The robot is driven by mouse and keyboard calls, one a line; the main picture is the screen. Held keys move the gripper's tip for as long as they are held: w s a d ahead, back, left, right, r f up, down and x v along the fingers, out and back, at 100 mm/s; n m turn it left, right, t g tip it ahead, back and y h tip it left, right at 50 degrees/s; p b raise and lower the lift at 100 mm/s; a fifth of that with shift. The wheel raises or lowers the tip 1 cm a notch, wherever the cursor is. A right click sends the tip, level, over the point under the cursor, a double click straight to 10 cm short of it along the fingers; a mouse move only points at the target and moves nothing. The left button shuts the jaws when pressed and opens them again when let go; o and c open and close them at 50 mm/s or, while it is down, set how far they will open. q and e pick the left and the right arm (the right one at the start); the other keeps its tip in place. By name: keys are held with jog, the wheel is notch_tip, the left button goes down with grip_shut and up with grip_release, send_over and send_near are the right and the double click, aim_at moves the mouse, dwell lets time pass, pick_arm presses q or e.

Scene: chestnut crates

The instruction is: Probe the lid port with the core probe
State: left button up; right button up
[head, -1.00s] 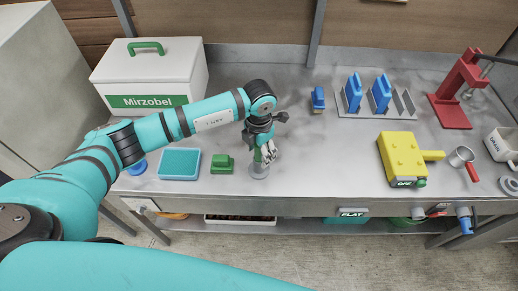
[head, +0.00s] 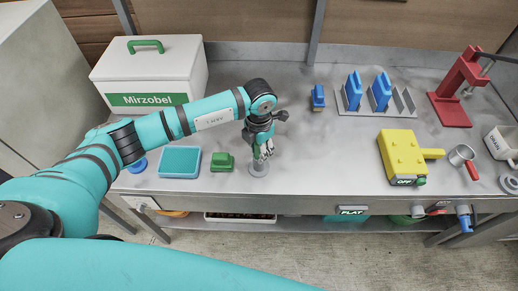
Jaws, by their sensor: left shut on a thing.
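My left gripper (head: 263,151) points down over the front middle of the bench. It is shut on a small green thing, mostly hidden by the fingers, which may be the core probe. A grey round holder (head: 259,169) stands right below the fingertips, and I cannot tell whether the held thing still sits in it. A white box labelled Mirzobel (head: 150,75) stands at the back left, with a green handle (head: 146,46) on its lid. I cannot make out a port in the lid. My right gripper is not in view.
A teal tray (head: 180,162) and a green block (head: 222,161) lie left of the gripper. A blue brush-like thing (head: 318,97), a rack (head: 373,110), a yellow device (head: 404,157), a metal cup (head: 462,156) and a red press (head: 450,103) stand to the right. The bench middle is clear.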

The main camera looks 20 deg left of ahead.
pick_arm(q)
jog(key=shift+r+p, duration=0.3)
jog(key=shift+r, duration=0.35)
grip_shut()
jog(key=shift+o, duration=1.9)
grip_release()
grip_shut()
jog(key=shift+r+p, duration=1.6)
jog(key=shift+r, duration=1.55)
jog(key=shift+s, duration=0.1)
